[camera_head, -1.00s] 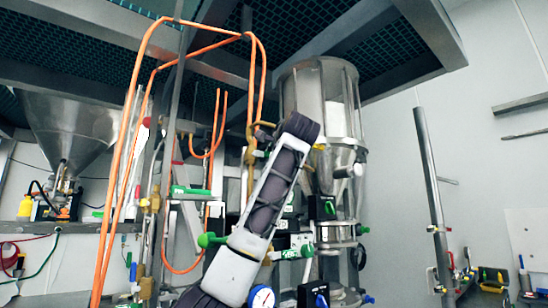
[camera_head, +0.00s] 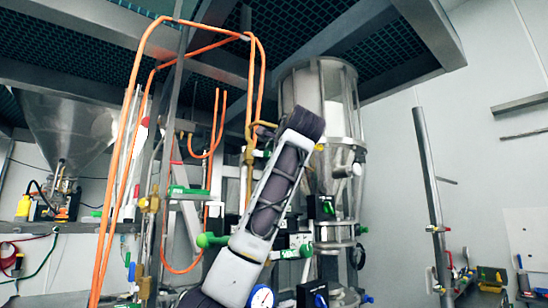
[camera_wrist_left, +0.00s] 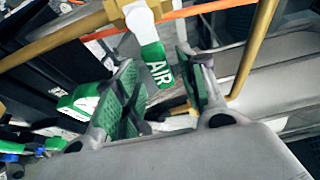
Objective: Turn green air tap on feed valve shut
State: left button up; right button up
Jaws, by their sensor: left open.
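The air tap has a green handle (camera_wrist_left: 156,66) with white "AIR" lettering, in the left wrist view. Its white upper part meets a brass pipe (camera_wrist_left: 85,35). My left gripper (camera_wrist_left: 158,100) is open, with one green-padded finger on each side of the handle. The handle reaches down into the gap; I cannot tell whether either pad touches it. In the head view my left arm rises in front of the brass piping (camera_head: 250,165) and hides the fingers. My right gripper is not in view.
Orange hoses (camera_head: 130,140) hang left of my arm. A clear cylindrical vessel (camera_head: 325,100) stands behind it to the right. A steel hopper (camera_head: 70,125) is at far left. Another green-and-white part (camera_wrist_left: 78,102) sits left of the fingers.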

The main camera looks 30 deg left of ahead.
pick_arm(q)
jog(key=v, duration=0.9)
jog(key=shift+d, duration=0.15)
dwell(0.4)
